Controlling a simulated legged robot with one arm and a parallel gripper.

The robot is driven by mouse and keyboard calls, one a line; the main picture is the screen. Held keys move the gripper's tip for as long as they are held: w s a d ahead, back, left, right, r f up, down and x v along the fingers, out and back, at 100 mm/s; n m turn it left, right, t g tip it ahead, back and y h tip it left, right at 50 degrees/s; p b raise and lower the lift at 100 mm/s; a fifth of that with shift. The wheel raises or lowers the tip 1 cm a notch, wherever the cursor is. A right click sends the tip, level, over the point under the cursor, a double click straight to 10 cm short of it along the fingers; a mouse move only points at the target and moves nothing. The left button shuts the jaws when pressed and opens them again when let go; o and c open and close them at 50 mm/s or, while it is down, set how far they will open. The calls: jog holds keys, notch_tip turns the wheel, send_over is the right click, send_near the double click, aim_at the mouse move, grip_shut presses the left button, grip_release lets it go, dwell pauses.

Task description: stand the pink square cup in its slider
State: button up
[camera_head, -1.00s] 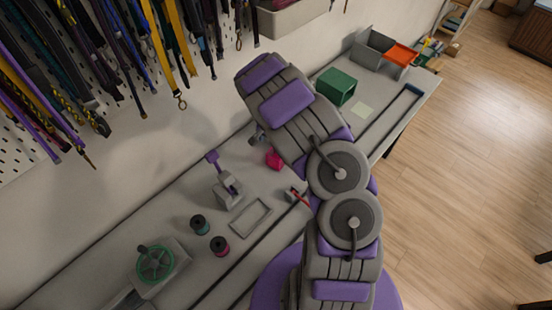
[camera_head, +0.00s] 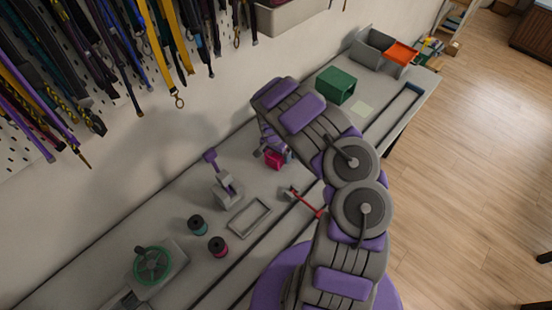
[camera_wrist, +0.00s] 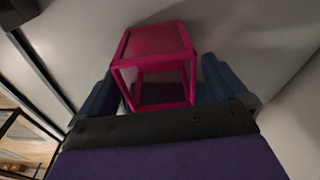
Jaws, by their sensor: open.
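The pink square cup (camera_head: 273,160) is on the bench below the end of my arm, partly hidden by it. In the wrist view the pink cup (camera_wrist: 152,42) is box-shaped, with an open, dark-looking side facing my gripper. My gripper (camera_wrist: 156,88) is open, with one blue finger on each side of the cup's near part. Whether either finger touches it I cannot tell. In the head view my gripper is mostly hidden behind the arm. A grey rectangular frame (camera_head: 232,229) lies flat on the bench, left of and nearer than the cup; I cannot tell whether it is the slider.
A red-handled piece (camera_head: 308,203) lies by the long bench groove. A grey stand with a purple top (camera_head: 227,187), two spools (camera_head: 217,246) and a green-wheeled device (camera_head: 152,265) are to the left. A green box (camera_head: 336,85) stands farther back. Straps hang on the wall.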

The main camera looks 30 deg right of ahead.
jog(key=c, duration=1.1)
jog(key=shift+r, duration=0.15)
